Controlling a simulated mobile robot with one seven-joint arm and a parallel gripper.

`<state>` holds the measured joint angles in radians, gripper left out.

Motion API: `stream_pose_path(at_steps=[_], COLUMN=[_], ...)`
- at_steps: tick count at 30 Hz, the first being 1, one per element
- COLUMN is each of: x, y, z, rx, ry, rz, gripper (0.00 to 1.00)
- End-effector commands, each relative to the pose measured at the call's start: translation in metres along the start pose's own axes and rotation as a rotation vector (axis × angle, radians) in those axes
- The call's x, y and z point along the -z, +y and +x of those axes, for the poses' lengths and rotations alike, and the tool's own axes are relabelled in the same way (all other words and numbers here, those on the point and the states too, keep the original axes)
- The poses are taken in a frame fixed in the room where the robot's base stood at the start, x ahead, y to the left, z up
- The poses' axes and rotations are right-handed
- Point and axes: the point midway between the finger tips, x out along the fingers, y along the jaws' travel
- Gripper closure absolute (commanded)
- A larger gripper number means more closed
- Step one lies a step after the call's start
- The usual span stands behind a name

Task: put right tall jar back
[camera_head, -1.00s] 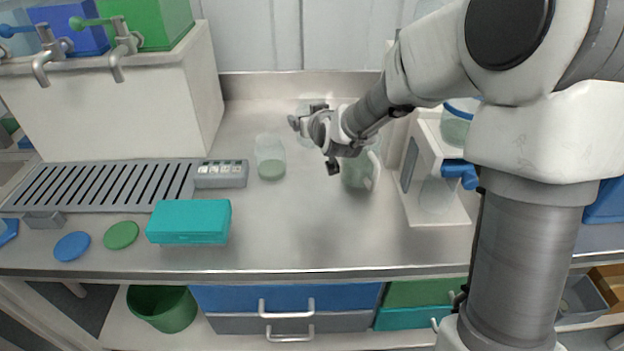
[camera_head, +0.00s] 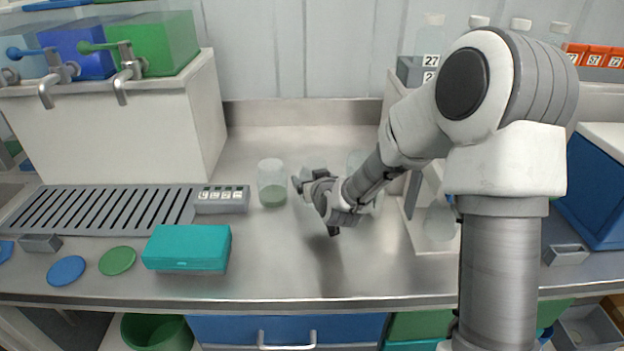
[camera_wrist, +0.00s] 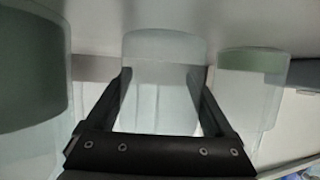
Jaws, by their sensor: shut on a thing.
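My gripper (camera_head: 306,182) is shut on a clear tall jar (camera_wrist: 160,85), which stands between the two fingers in the wrist view. In the head view the held jar is mostly hidden behind my gripper. A clear jar with pale green contents (camera_head: 272,184) stands upright on the bench, just left of my gripper. Another clear jar (camera_head: 357,163) is partly hidden behind my arm, to the right. In the wrist view, one jar with dark green contents (camera_wrist: 32,75) is at the left and one with a green band (camera_wrist: 250,90) at the right, both close to the fingers.
A teal box (camera_head: 187,248), a grey slotted rack (camera_head: 110,208) and a small display unit (camera_head: 222,199) lie to the left. The steel bench in front of my gripper is clear.

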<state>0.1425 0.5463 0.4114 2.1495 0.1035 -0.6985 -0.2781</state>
Motion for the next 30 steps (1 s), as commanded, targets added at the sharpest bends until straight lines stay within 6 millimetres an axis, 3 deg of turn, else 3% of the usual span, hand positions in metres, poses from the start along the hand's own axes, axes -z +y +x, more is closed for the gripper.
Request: stream_pose_path(at_steps=[3, 4, 6, 17, 30], x=[-0.004, -0.003, -0.002, 0.003, 0.002], y=[0.0, 0.0, 0.0, 0.0, 0.0], z=[0.002, 0.001, 0.001, -0.002, -0.084], rx=[0.0, 0.0, 0.0, 0.0, 0.0], ry=[0.001, 0.0, 0.0, -0.001, 0.0], rz=[0.0, 0.0, 0.0, 0.0, -0.002], gripper=[0.74, 0.1, 0.0, 0.0, 0.0])
